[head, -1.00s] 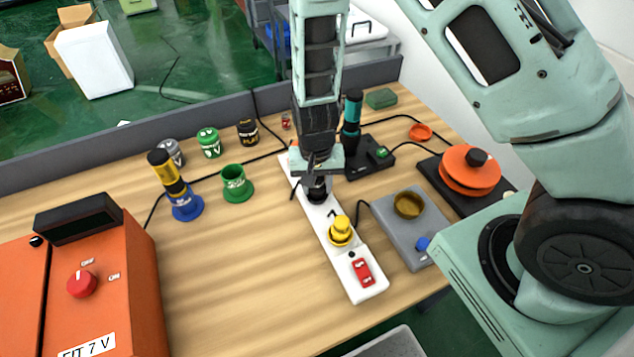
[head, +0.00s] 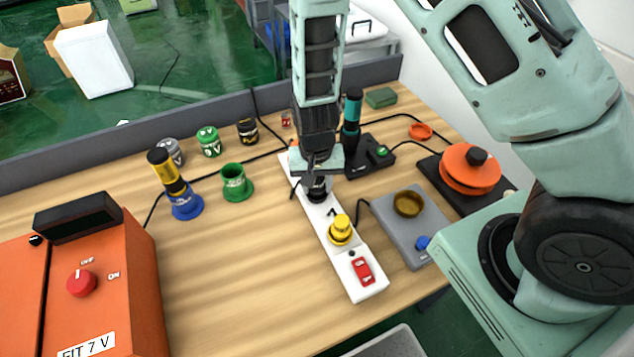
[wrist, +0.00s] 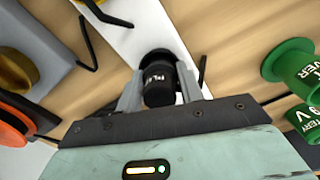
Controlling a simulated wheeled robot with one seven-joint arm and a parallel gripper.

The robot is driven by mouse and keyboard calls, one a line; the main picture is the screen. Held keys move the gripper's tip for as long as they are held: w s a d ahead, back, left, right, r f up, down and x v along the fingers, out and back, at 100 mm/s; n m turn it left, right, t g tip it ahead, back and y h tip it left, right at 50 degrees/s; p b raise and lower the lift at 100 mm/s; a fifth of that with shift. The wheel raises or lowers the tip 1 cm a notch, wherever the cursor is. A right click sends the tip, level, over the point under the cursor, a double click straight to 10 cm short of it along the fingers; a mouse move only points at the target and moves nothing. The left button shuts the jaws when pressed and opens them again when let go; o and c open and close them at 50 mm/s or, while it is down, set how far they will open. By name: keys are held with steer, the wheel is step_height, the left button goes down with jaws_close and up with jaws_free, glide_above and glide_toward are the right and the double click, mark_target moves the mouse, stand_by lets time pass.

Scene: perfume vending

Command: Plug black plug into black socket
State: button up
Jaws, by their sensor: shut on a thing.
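My gripper (head: 317,172) points down over the white power strip (head: 366,290) and is shut on the black plug (head: 318,190). In the wrist view my gripper (wrist: 159,86) has a finger on each side of the black plug (wrist: 160,88), which bears white lettering. A black round rim (wrist: 156,57), likely the black socket, shows just beyond the plug on the strip. The plug is lined up with it or in it; I cannot tell how deep it sits. The fingers hide part of the contact.
A grey box (head: 425,232) and a black base with an orange disc (head: 470,165) stand to the right.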

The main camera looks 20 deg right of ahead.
steer(key=shift+f, duration=0.1)
steer(key=o, duration=1.1)
steer(key=shift+s, duration=0.1)
steer(key=shift+a, duration=0.1)
steer(key=shift+c, duration=1.1)
steer(key=shift+o, duration=0.2)
steer(key=o, duration=0.4)
steer(key=shift+r+p, duration=0.3)
steer(key=shift+p, duration=0.05)
steer(key=shift+r+p, duration=2.75)
steer(key=shift+r, duration=0.55)
